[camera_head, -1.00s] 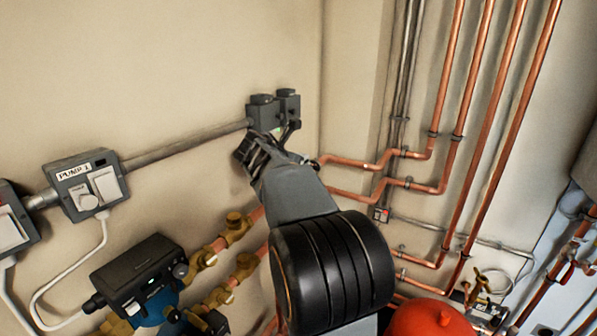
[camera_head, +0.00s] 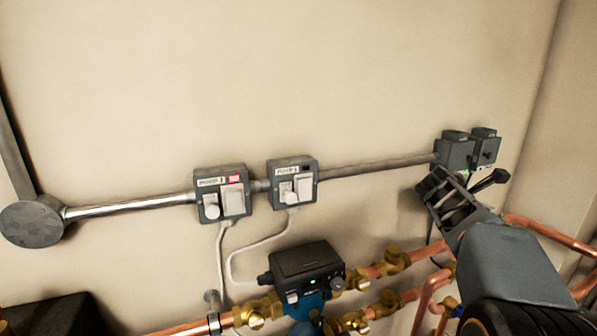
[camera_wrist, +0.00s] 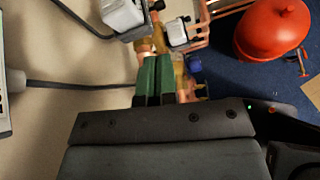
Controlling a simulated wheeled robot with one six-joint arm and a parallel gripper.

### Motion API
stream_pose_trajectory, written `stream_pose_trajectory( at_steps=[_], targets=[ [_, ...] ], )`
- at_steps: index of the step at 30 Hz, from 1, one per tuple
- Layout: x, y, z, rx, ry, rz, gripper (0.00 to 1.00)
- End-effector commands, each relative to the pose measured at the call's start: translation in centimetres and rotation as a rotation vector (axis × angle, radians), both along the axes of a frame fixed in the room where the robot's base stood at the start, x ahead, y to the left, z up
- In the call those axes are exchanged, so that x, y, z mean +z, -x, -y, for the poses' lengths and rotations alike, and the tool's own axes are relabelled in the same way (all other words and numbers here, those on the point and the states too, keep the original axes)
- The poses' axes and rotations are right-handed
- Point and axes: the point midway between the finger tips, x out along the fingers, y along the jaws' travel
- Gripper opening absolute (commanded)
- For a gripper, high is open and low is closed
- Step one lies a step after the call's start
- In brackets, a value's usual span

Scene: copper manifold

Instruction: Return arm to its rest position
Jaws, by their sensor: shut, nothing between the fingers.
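My arm reaches in from the lower right of the head view. My gripper (camera_head: 440,190) is at its end, just below and left of two grey boxes (camera_head: 468,150) on the wall. I cannot tell from the head view whether it touches anything. In the wrist view, the two green fingers of my gripper (camera_wrist: 158,72) lie side by side, shut, with nothing seen between them. Pipes and brass fittings (camera_wrist: 181,78) show behind them.
Two switch boxes, left (camera_head: 222,193) and right (camera_head: 293,184), sit on a wall conduit. A pump with a black head (camera_head: 306,262) and copper pipes (camera_head: 405,297) run below. A red vessel (camera_wrist: 270,30) stands at upper right in the wrist view. The upper wall is bare.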

Motion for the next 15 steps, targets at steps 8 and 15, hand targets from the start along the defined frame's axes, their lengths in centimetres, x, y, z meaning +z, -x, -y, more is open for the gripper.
stream_pose_trajectory(
  at_steps=[8,15],
  targets=[
    [-8.6,3.4,-6.2,-0.562,-0.515,0.515,0.00],
    [-14.2,10.4,-17.9,-1.210,-0.964,0.826,0.00]
  ],
)
